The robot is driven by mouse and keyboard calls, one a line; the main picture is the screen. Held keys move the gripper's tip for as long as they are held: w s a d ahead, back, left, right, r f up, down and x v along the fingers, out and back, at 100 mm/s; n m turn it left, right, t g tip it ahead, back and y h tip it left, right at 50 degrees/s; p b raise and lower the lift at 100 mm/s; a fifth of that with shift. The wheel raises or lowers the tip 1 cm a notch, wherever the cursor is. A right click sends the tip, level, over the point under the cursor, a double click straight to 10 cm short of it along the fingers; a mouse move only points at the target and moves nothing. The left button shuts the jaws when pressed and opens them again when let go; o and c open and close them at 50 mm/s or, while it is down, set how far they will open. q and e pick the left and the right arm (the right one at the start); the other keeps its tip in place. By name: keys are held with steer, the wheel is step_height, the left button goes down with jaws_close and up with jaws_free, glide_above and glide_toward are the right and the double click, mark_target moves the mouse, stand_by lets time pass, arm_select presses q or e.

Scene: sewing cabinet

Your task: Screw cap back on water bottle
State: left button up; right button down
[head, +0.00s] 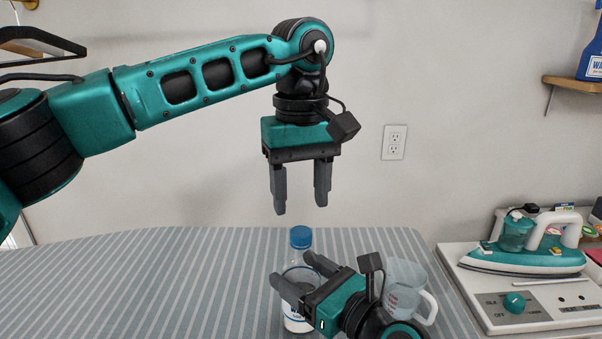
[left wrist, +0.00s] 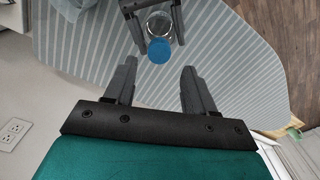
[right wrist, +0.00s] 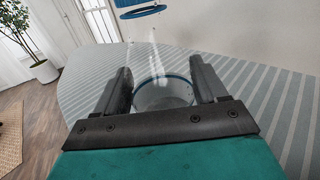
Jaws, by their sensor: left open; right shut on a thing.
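The clear water bottle (head: 299,317) stands upright on the striped board, with a white and blue label. A blue cap (head: 301,237) sits at its top; I cannot tell how tightly. The cap also shows in the left wrist view (left wrist: 158,50), just beyond the fingertips. My right gripper (head: 290,268) is shut on the bottle's body, one finger on each side. The right wrist view shows clear bottle wall (right wrist: 163,95) between its fingers. My left gripper (head: 300,207) is open and empty, pointing down, directly above the cap and apart from it.
A clear measuring cup (head: 404,283) stands right of the bottle, close behind my right gripper. A teal iron (head: 522,255) rests on a white station (head: 520,312) at the right. The striped ironing board (head: 130,285) is clear on the left.

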arm_select(q)
steer(key=n, duration=0.5)
steer(key=shift+r+n, duration=0.2)
steer(key=shift+n, duration=0.2)
steer(key=n, duration=0.5)
steer(key=shift+r, duration=0.15)
steer(key=n, duration=0.3)
steer(key=shift+r+n, duration=0.1)
steer(key=shift+n, duration=0.3)
steer(key=n, duration=0.5)
steer(key=shift+r, duration=0.2)
steer(key=n, duration=0.5)
steer(key=shift+r+n, duration=0.15)
steer(key=shift+n, duration=0.25)
steer(key=n, duration=0.5)
steer(key=shift+r, duration=0.15)
steer(key=n, duration=0.5)
steer(key=shift+r+n, duration=0.2)
steer(key=shift+n, duration=0.2)
steer(key=n, duration=0.4)
steer(key=shift+r+n, duration=0.1)
steer(key=shift+n, duration=0.3)
